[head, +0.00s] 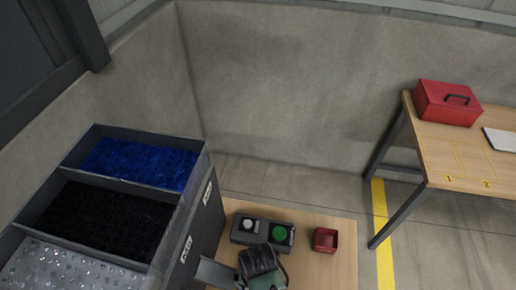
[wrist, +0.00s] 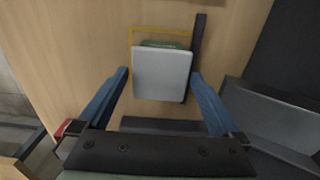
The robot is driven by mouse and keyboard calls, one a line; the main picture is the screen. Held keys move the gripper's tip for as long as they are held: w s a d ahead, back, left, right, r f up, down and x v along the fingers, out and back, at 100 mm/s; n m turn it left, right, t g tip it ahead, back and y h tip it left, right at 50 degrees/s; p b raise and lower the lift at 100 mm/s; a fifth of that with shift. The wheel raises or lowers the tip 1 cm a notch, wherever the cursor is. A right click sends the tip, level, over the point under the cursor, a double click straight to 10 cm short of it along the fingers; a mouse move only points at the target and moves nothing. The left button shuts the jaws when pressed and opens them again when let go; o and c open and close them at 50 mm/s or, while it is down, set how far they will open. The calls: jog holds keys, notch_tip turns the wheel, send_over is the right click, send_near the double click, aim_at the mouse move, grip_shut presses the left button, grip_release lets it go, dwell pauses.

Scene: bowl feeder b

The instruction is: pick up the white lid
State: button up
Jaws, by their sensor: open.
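The white lid (wrist: 162,74) is a pale, nearly square plate in the wrist view. It lies over the wooden top, with a strip of something green (wrist: 162,44) showing past its upper edge and a yellow outline around it. My gripper (wrist: 160,76) is open, with one blue finger on each side of the plate. The fingers look close to its left and right edges; I cannot tell whether they touch it. In the head view my gripper (head: 262,262) is over the front of the low wooden table, and the lid is not visible there.
A control box (head: 264,233) with a white and a green button stands just behind my gripper. A small red bin (head: 326,239) is to its right. A grey chute (head: 216,272) and the part hoppers (head: 150,190) are to the left. A workbench (head: 460,155) carries a red toolbox (head: 447,103).

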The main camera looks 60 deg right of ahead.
jog(key=shift+c, duration=0.3)
jog(key=c, duration=1)
jog(key=shift+r, duration=0.1)
